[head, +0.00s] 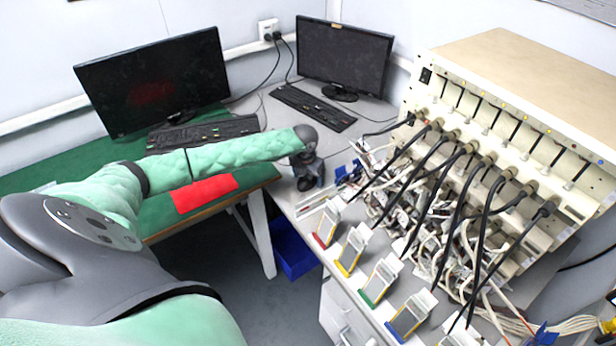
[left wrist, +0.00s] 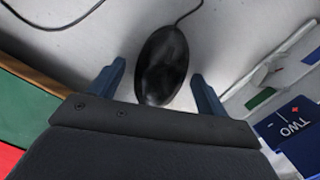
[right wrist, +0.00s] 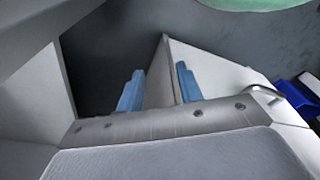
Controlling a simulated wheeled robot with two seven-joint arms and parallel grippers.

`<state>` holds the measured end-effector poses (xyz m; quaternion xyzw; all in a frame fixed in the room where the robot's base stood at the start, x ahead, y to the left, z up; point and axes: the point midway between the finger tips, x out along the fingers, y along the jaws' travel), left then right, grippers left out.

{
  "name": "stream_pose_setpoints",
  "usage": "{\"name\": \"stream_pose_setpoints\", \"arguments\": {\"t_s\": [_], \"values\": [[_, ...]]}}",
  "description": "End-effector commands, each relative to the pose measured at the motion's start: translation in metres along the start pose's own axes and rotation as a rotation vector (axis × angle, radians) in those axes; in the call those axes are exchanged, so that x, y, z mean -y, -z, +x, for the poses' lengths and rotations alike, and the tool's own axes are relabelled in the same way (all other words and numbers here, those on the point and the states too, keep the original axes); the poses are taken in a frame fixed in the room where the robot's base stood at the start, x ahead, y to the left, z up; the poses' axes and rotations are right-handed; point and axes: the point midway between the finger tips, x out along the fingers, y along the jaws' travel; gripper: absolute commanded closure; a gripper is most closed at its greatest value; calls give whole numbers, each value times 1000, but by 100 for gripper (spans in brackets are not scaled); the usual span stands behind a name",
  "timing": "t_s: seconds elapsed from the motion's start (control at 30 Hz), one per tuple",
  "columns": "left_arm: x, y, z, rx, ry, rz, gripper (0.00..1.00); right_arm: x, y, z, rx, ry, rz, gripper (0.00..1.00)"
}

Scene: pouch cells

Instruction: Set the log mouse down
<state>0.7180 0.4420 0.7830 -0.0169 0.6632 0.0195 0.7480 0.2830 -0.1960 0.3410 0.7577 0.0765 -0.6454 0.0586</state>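The log mouse (left wrist: 163,62) is black with a thin cable. In the left wrist view it lies on the light grey desk top, between the two blue fingers of my left gripper (left wrist: 158,69). The fingers are spread, with a gap on each side of the mouse. In the head view my left gripper (head: 309,180) points down at the desk beside the cell racks, and the mouse is hidden behind it. My right gripper (right wrist: 158,80) is open and empty, above the floor and a white cabinet side.
A cell tester (head: 530,110) with black cables stands at the right. Several coloured cell holders (head: 382,277) line the desk's front edge. A red mat (head: 204,193) lies on the green desk. Keyboards and two monitors stand behind.

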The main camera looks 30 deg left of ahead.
Motion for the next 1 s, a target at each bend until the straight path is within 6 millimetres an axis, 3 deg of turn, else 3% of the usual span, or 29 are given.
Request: {"name": "stream_pose_setpoints", "arguments": {"t_s": [0.3,0.63,1.0], "values": [[0,-1,-8,0,0,0,23,-1,1,-2,-9,-1,-1,64],[0,-1,-35,1,0,0,23,-13,-32,36,-21,-17,-15,64],[0,-1,-72,0,0,0,23,-24,-83,58,-20,-27,-25,64]]}}
